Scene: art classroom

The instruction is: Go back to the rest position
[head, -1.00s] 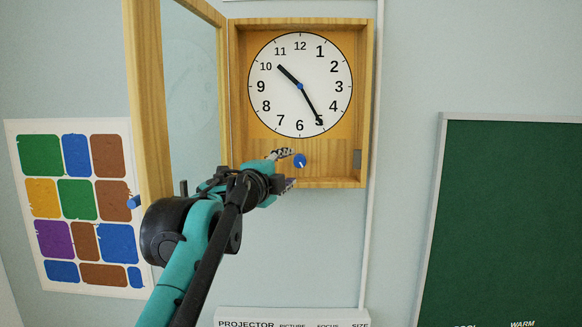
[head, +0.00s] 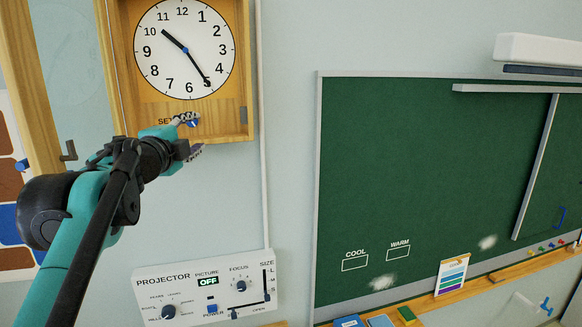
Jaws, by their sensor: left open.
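My left gripper (head: 192,136) is open at the lower part of the wooden clock case (head: 228,122). Its upper finger overlaps the small blue knob (head: 194,124) below the dial; I cannot tell whether they touch. The white clock face (head: 185,65) shows the short hand just past 10 and the long hand at 5. The glazed case door (head: 32,90) stands open on the left, partly behind my left arm. My right gripper is not in view.
A projector control panel (head: 215,290) is on the wall below the gripper. To the right are a green chalkboard (head: 420,170), a wooden ledge (head: 530,268) with several small items, and a white projector screen housing (head: 540,48).

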